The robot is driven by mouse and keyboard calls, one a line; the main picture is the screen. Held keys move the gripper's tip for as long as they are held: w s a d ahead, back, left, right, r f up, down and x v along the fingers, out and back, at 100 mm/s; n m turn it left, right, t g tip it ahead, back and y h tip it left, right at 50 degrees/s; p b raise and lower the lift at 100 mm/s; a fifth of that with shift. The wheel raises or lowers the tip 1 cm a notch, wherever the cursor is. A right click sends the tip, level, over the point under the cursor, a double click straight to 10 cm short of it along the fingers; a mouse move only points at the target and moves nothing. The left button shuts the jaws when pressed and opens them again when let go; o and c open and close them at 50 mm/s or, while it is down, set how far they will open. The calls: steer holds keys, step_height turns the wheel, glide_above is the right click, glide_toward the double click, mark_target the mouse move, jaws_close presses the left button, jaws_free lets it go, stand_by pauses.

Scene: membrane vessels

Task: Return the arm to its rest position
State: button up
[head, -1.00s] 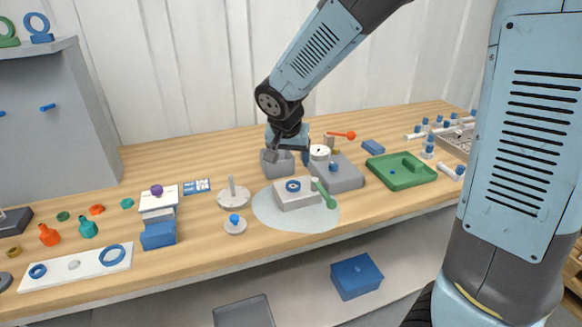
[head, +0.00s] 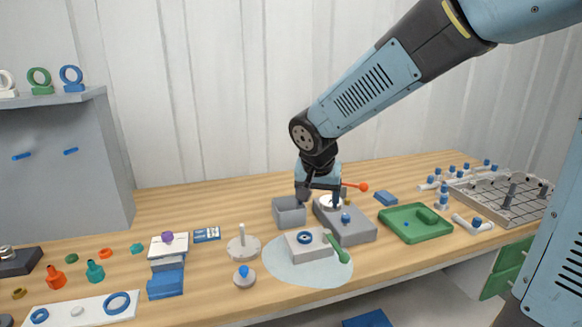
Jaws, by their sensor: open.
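My arm reaches in from the upper right in the head view, its light blue links angled down to the left. My gripper (head: 318,204) points down over the bench, just above and behind the grey block with a white dial (head: 345,222). It is beside the open grey box (head: 290,212). The fingers are small and dark here, and I see nothing held between them. I cannot tell whether a fingertip touches the dial.
The wooden bench (head: 215,277) carries a grey block with a blue ring (head: 310,247), a green tray (head: 413,224), a spindle (head: 243,245) and a grid rack (head: 500,200). A grey shelf unit (head: 60,165) stands at left. The air above the bench's left half is free.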

steer(key=s+d+r+n, duration=0.1)
steer(key=s+d+r, duration=0.2)
steer(key=s+d, duration=0.2)
steer(key=s+d+r, duration=0.3)
steer(key=s+d, duration=0.2)
steer(key=s, duration=0.2)
steer(key=s+d+r+n+t+y, duration=0.1)
steer(key=s+d+r, duration=0.2)
steer(key=s+d, duration=0.3)
steer(key=shift+s+n, duration=0.3)
steer(key=shift+s, duration=0.05)
